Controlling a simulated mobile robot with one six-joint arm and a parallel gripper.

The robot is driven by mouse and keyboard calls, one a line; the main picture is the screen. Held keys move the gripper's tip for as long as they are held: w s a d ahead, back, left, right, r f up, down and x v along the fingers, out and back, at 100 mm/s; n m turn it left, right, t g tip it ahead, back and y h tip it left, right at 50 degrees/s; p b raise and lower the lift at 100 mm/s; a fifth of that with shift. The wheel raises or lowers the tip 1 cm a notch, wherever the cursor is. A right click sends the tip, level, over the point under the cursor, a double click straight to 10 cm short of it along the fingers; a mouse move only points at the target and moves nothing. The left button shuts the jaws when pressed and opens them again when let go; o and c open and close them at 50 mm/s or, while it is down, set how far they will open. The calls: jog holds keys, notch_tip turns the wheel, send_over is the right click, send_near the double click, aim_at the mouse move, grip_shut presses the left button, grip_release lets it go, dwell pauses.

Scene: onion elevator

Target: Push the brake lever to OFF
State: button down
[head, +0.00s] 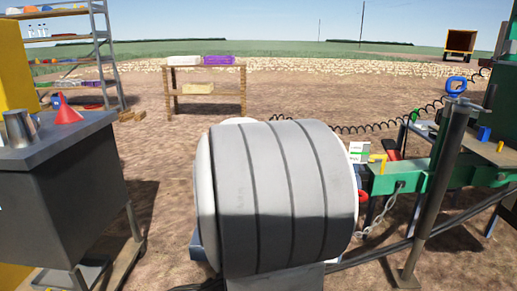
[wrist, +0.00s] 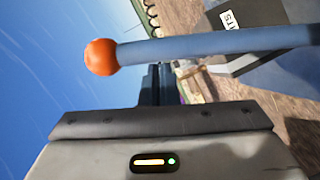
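The brake lever (wrist: 215,45) crosses the upper part of the wrist view as a blue-grey rod with an orange ball knob (wrist: 101,57) at its left end. Its right end runs out of the picture. My gripper (wrist: 160,76) shows beyond the grey wrist housing, its dark fingers together with no gap visible. In the picture the rod passes just above the fingertips; I cannot tell whether they touch. No OFF mark is readable. I cannot make out the lever or my gripper in the head view.
A dark box with a white label (wrist: 240,15), partly cut off, lies behind the rod. In the head view, a green machine frame (head: 400,180) with a steel post (head: 440,180) stands right. A grey cabinet (head: 65,185) stands left. A wooden rack (head: 205,90) stands behind on bare soil.

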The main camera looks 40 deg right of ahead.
jog(key=shift+s+d+f+g, duration=0.2)
jog(key=shift+s+f+g, duration=0.15)
jog(key=shift+f, duration=0.25)
jog(key=a+r+p, duration=0.2)
jog(key=a+r, duration=0.2)
jog(key=a, duration=0.7)
jog(key=shift+w+a, duration=0.35)
jog(key=shift+w, duration=0.1)
jog(key=shift+r, duration=0.1)
jog(key=s+a+r+y+p, duration=0.5)
jog(key=a+p, duration=0.4)
jog(key=p, duration=0.2)
jog(key=s+a+r+g+y+p, duration=0.1)
jog(key=s+a+r+y+p, duration=0.3)
jog(key=a+p, duration=0.5)
jog(key=s+a+r+g+y+p, duration=0.1)
jog(key=s+a+r+y+p, duration=0.4)
jog(key=p, duration=0.8)
jog(key=a+y, duration=0.1)
jog(key=a, duration=0.2)
jog(key=shift+s+a+r, duration=0.3)
jog(key=shift+a+r, duration=0.05)
jog(key=shift+a, duration=0.05)
